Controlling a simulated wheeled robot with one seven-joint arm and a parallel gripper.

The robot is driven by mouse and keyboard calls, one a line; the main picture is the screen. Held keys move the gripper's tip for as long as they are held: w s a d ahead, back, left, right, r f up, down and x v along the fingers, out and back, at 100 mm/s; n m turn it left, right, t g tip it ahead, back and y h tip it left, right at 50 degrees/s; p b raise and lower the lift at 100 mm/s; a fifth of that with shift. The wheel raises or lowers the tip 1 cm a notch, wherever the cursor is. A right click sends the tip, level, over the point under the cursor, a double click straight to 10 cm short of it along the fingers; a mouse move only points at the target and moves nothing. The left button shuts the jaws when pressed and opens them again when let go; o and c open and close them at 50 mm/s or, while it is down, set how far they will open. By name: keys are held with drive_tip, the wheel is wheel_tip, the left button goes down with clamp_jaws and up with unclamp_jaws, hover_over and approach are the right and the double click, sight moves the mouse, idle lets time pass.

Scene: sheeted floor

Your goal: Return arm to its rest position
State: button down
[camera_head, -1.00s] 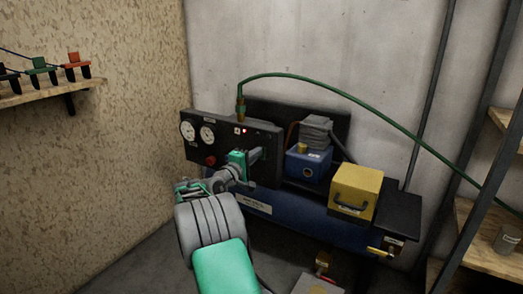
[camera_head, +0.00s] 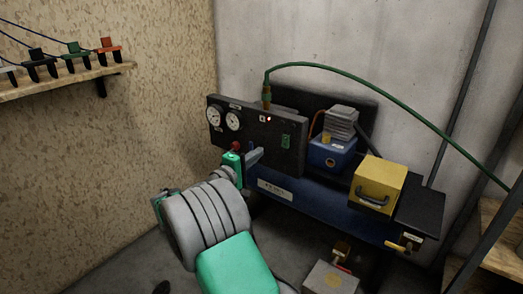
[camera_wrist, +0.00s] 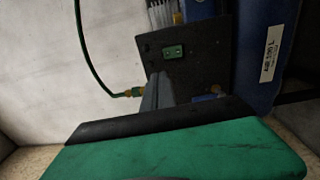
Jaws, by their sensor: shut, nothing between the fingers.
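My arm, grey and green, rises from the bottom of the head view, bent in front of the compressor. My gripper (camera_head: 256,156) is at its far end, in front of the lower edge of the dark control panel (camera_head: 279,153). Its grey fingers are together and hold nothing. In the wrist view, the gripper (camera_wrist: 157,88) points toward the panel (camera_wrist: 205,45), with a green switch (camera_wrist: 173,52) beyond the tips. I cannot tell the exact gap to the panel.
The blue compressor (camera_head: 330,209) carries a yellow box (camera_head: 378,184) and a green hose (camera_head: 385,90). A wooden shelf (camera_head: 60,83) with clamps is on the left wall. A shelving rack stands at right. Floor at lower left is mostly clear.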

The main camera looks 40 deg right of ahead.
drive_tip(key=a+r+m+t+y+p, duration=0.3)
drive_tip(key=a+r+y+p, duration=0.75)
drive_tip(key=a+p, duration=0.7)
drive_tip(key=s+a+r+g+y+p, duration=0.1)
drive_tip(key=s+a+r+y+p, duration=0.1)
drive_tip(key=s+a+p, duration=0.2)
drive_tip(key=s+a+r+n+y+p, duration=0.1)
drive_tip(key=s+a+r+y+p, duration=0.2)
drive_tip(key=s+a, duration=0.3)
drive_tip(key=s+a+r+g+y+p, duration=0.1)
drive_tip(key=s+a+p, duration=0.4)
drive_tip(key=a, duration=0.6)
drive_tip(key=shift+s+a+r+g+y+p, duration=0.3)
drive_tip(key=shift+s+a+r+y, duration=0.1)
drive_tip(key=shift+r+y, duration=0.4)
drive_tip(key=shift+d, duration=0.1)
